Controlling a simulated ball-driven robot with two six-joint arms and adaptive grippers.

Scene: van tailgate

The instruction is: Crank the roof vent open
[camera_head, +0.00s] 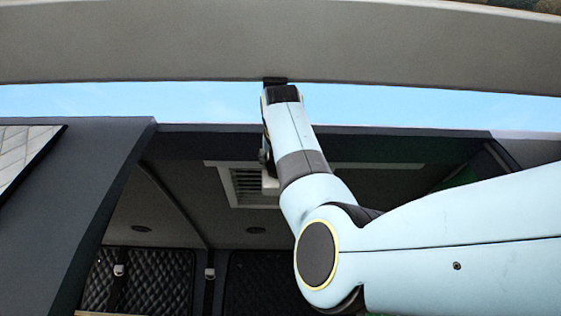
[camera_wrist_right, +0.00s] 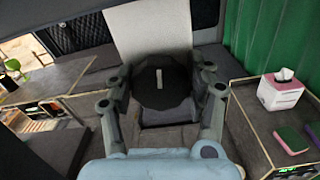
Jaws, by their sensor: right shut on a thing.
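The roof vent (camera_head: 246,187), a pale frame with louvred slats, is set in the dark ceiling in the head view. My right arm reaches up in front of its right part. My right gripper (camera_wrist_right: 162,86) is shut on a dark round knob (camera_wrist_right: 147,97) with a pale bar on its face, seen between the two fingers in the right wrist view. In the head view the fingers and the knob are mostly hidden behind my wrist. My left gripper is in neither view.
The raised tailgate (camera_head: 150,45) spans the top of the head view, close above my wrist. In the wrist view, a counter (camera_wrist_right: 255,118) at right holds a pink tissue box (camera_wrist_right: 282,94) and sponges. A green curtain (camera_wrist_right: 275,35) hangs behind. A wooden table (camera_wrist_right: 70,82) stands left.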

